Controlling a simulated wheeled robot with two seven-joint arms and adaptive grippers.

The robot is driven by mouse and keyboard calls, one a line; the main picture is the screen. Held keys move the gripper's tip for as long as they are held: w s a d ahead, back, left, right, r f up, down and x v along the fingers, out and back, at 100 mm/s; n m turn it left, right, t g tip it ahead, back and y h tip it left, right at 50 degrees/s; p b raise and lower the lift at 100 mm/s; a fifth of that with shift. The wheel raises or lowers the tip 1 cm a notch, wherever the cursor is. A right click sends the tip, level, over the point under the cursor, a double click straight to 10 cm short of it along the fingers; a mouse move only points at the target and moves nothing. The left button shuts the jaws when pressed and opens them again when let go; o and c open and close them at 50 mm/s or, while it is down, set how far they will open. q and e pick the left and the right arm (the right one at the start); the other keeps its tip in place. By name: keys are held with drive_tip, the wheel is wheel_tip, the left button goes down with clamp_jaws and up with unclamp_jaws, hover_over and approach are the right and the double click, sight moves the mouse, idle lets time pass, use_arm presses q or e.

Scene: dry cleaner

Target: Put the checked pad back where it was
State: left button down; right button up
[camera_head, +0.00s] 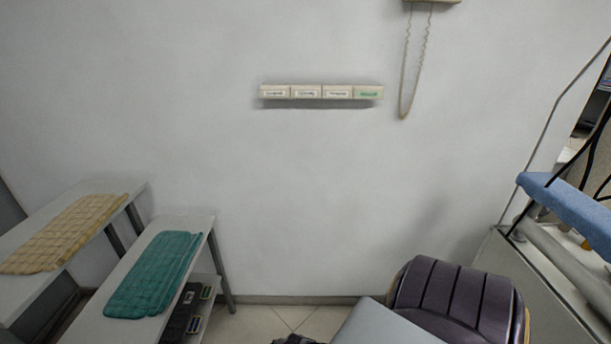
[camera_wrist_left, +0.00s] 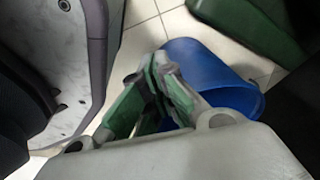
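A beige-yellow checked pad (camera_head: 65,232) lies flat on the white table at the far left of the head view. A teal checked pad (camera_head: 155,274) lies flat on the second white table beside it. My left gripper (camera_wrist_left: 160,62) shows in the left wrist view. Its green-padded fingers meet at the tips with nothing visible held between them. It is over the floor area, with neither pad in that view. My right gripper is in no view.
The left table (camera_head: 20,295) and second table (camera_head: 205,222) stand against the wall. A dark padded seat-like object (camera_head: 455,298) stands at bottom right, with a blue-covered board (camera_head: 575,210) beyond it. A blue bin (camera_wrist_left: 230,75) is on the tiled floor below my left gripper.

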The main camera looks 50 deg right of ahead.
use_arm(q)
drive_tip(key=shift+s+a+f, duration=0.15)
drive_tip(key=shift+s+a, duration=0.4)
drive_tip(key=shift+s, duration=0.15)
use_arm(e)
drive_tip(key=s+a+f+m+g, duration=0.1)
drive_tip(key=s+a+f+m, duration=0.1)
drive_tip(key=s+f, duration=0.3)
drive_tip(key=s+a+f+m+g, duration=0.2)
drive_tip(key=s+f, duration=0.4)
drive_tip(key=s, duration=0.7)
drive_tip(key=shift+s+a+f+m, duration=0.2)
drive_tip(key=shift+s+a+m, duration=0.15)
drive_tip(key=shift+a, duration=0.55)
